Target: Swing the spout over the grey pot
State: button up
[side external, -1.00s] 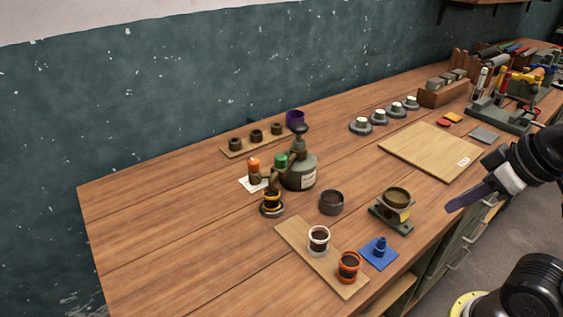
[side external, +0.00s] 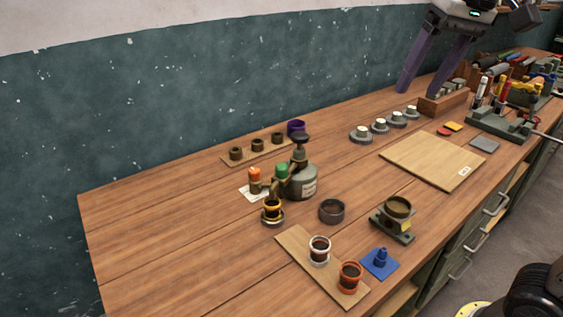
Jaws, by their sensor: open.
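The dispenser (side external: 302,183) is a grey-green vessel with a dark knob on top, standing mid-table. Its brass spout (side external: 279,189) reaches left and down, ending close over a yellow-rimmed pot (side external: 272,214); whether it touches is too small to tell. A dark grey pot (side external: 331,211) stands apart, right of and slightly in front of the dispenser, with no spout above it. My gripper (side external: 421,91) is high at the back right, two long purple fingers pointing down, open and empty, well away from the dispenser.
An orange bottle (side external: 254,180) and green cap (side external: 281,171) stand by the spout. A board (side external: 295,245) holds white-rimmed and orange pots in front. A brass bowl on a stand (side external: 393,223) and blue pad (side external: 386,265) are to the right. The table's left end is clear.

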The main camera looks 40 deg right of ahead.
jog(key=w+a+r+g, duration=0.1)
jog(key=w+a+r, duration=0.1)
jog(key=w, duration=0.7)
jog(key=g, duration=0.2)
send_over(282, 165)
notch_tip(282, 165, down, 13)
notch_tip(282, 165, down, 14)
jog(key=shift+r, duration=0.25)
jog(key=shift+a, duration=0.1)
grip_shut()
dwell(0.4)
